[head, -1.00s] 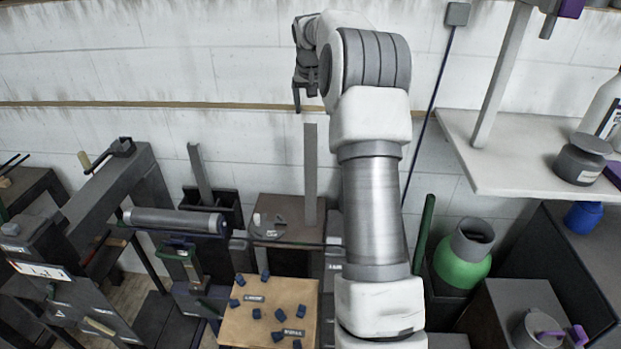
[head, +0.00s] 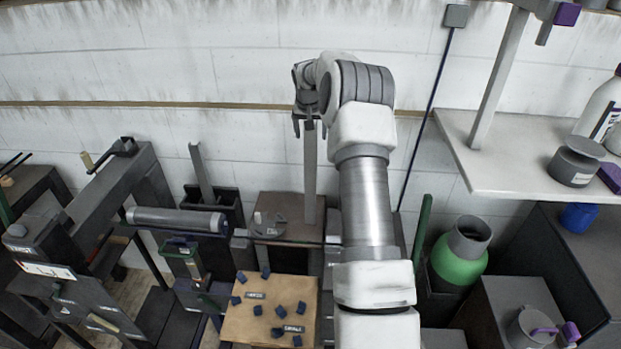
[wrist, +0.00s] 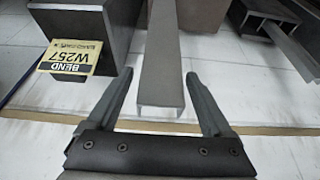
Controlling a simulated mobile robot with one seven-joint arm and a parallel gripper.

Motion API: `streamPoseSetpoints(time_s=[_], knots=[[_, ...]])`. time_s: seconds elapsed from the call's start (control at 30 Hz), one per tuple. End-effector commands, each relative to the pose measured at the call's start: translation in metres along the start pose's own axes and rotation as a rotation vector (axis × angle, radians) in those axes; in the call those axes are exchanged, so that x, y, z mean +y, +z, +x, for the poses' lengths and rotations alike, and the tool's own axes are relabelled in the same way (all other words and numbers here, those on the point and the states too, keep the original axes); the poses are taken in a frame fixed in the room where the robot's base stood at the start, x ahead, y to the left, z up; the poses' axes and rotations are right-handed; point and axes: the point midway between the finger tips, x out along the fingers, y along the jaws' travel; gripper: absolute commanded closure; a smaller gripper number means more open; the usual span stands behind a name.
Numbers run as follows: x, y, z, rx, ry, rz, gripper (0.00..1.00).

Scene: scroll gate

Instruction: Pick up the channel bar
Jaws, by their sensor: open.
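The channel bar (head: 310,165) is a tall grey bar standing upright on a brown-topped block in the head view. In the wrist view the bar (wrist: 165,65) runs away from me, with its open U-shaped end towards the camera. My gripper (head: 310,126) points down at the bar's top end. In the wrist view my gripper (wrist: 159,76) is open, with one finger on each side of the bar. A gap shows between the bar and each finger, and nothing is held. The bar's foot is cut off in the wrist view.
Another grey channel (head: 201,172) stands in a black bin (head: 226,203) to the left. The white wall (head: 240,75) is close behind. A yellow label (wrist: 72,55) shows on a dark box in the wrist view. A shelf (head: 490,165) stands at right.

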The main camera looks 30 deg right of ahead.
Motion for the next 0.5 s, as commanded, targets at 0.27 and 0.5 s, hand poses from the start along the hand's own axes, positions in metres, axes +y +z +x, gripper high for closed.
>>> streamPoseSetpoints(time_s=[0.27, 0.5], knots=[[0.0000, 0.0001, -0.0002, 0.000, 0.000, 0.000, 0.46], [0.0000, 0.0001, -0.0003, 0.000, 0.000, 0.000, 0.89]])
